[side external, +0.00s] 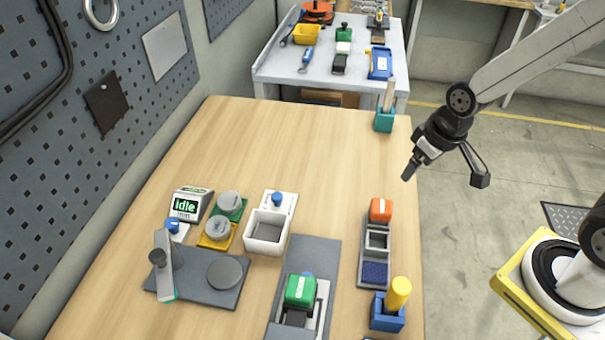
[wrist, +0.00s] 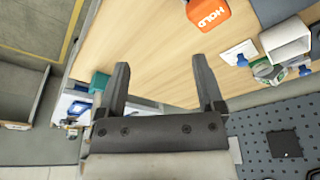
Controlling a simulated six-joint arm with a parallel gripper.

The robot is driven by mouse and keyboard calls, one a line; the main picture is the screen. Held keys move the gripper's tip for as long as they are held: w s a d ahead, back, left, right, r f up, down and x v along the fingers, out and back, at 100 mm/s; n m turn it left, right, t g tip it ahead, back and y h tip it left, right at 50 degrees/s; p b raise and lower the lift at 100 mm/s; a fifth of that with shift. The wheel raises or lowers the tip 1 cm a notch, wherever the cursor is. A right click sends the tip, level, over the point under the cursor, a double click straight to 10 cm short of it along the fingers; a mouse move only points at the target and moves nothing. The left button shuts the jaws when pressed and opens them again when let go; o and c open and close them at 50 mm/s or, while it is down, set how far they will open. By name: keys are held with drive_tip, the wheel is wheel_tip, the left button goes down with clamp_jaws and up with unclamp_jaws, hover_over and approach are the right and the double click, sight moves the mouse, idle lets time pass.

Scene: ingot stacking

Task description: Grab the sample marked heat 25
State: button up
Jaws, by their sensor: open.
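Two grey round pieces stand left of centre in the side external view, one on a green base (side external: 230,203) and one on a yellow base (side external: 217,231). No heat number is legible on either, so I cannot tell which is heat 25. In the wrist view a grey round piece (wrist: 262,69) shows at the right beside a green base. My gripper (side external: 446,174) is open and empty, high beyond the table's right edge and far from these pieces. Its two spread fingers also show in the wrist view (wrist: 160,82).
A white open box (side external: 265,232) stands right of the round pieces; a display reading "Idle" (side external: 186,206) stands left. An orange block (side external: 381,209), marked HOLD in the wrist view (wrist: 208,14), and a yellow cylinder (side external: 398,292) stand at right. The table's far half is mostly clear.

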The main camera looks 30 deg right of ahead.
drive_tip(key=w+a+n+y, duration=0.1)
drive_tip(key=w+a+n, duration=0.3)
drive_tip(key=w+a, duration=0.35)
drive_tip(key=n+y, duration=0.3)
drive_tip(key=n, duration=0.9)
approach(219, 225)
drive_tip(key=f, duration=0.1)
drive_tip(key=shift+w+a+f+g, duration=0.2)
drive_tip(key=shift+w+a+g, duration=0.1)
drive_tip(key=shift+w+g, duration=0.1)
drive_tip(key=shift+f, duration=0.1)
drive_tip(key=shift+x, duration=1.15)
drive_tip(key=shift+f, duration=0.15)
drive_tip(key=shift+x, duration=2.5)
drive_tip(key=shift+c, duration=0.2)
